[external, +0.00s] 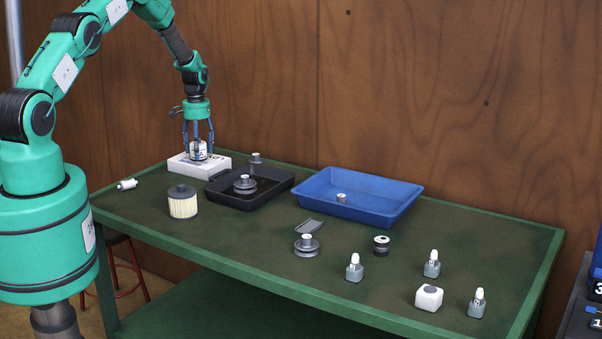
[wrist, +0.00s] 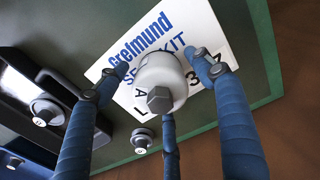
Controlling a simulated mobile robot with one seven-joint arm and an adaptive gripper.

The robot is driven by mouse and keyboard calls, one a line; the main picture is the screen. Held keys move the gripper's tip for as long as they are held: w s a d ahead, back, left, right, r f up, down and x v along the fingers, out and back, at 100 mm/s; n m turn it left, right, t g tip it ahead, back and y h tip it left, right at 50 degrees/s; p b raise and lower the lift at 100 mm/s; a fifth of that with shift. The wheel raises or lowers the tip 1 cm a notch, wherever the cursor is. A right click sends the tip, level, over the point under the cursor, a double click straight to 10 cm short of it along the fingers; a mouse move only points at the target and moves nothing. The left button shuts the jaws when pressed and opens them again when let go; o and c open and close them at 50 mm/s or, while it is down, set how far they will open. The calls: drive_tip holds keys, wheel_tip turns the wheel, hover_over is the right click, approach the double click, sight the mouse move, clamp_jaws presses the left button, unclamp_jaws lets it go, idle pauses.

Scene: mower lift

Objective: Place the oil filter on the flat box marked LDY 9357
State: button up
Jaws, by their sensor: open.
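The oil filter (external: 199,149) is a small white canister with a grey hex end. It appears to stand upright on the flat white box (external: 184,167) at the table's far left. In the wrist view the filter (wrist: 160,78) covers part of the box's label (wrist: 208,30); "Grefmund" and a few characters of the marking show, the rest is hidden. My gripper (external: 198,148) points down with its blue fingers around the filter. The fingers (wrist: 165,88) are open, with a gap showing on the right side; contact elsewhere is unclear.

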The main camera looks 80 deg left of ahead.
wheel_tip(320, 180, up, 12)
drive_tip(key=shift+r, duration=0.1)
idle(0.7)
idle(0.5)
idle(0.4)
